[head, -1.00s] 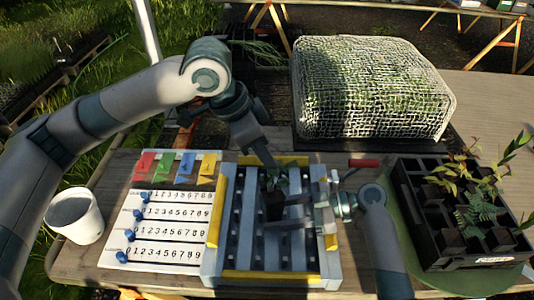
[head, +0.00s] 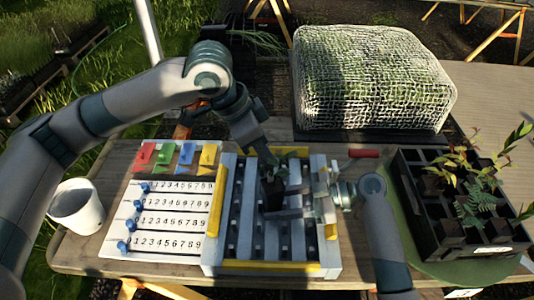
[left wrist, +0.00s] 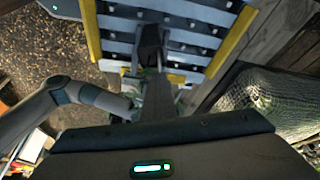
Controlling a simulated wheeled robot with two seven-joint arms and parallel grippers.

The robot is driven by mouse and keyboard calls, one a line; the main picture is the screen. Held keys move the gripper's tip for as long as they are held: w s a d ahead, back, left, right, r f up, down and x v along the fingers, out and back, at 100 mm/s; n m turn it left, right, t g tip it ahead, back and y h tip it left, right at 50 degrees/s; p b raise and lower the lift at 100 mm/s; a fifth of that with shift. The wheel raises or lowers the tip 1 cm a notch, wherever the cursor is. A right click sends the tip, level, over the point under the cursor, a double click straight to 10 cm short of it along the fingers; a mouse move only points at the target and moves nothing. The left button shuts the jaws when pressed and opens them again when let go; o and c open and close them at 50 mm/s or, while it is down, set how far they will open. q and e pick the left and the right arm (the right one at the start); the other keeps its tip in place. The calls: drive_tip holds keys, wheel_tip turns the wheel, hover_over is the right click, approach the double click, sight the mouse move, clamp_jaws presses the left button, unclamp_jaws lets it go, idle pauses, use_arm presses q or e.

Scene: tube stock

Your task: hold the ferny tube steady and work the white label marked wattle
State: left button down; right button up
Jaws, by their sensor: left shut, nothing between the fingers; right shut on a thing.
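A dark tube (head: 273,193) with a small green plant stands upright over the slatted rack (head: 232,262). I cannot tell whether its leaves are ferny. My right gripper (head: 284,212) is shut on this tube from the right. My left gripper (head: 268,160) is shut and empty, pointing down just behind the plant. In the left wrist view, the dark tube (left wrist: 150,42) shows beyond the left finger (left wrist: 157,95). A ferny plant (head: 482,205) stands in the black tray on the right. I see no readable wattle label; a small white tag (head: 497,250) is on the tray front.
A white number board (head: 160,246) with blue sliders and coloured tags lies left of the rack, beside a white pot (head: 77,210). The black tray (head: 440,256) stands right. A mesh-covered block (head: 370,85) sits behind. A red-handled tool (head: 363,153) lies near the rack.

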use_arm(q)
drive_tip(key=shift+f, duration=0.2)
idle(0.3)
drive_tip(key=c, duration=2)
unclamp_jaws()
drive_tip(key=shift+c, duration=0.2)
drive_tip(key=v, duration=1.2)
use_arm(e)
drive_tip(key=o, duration=0.9)
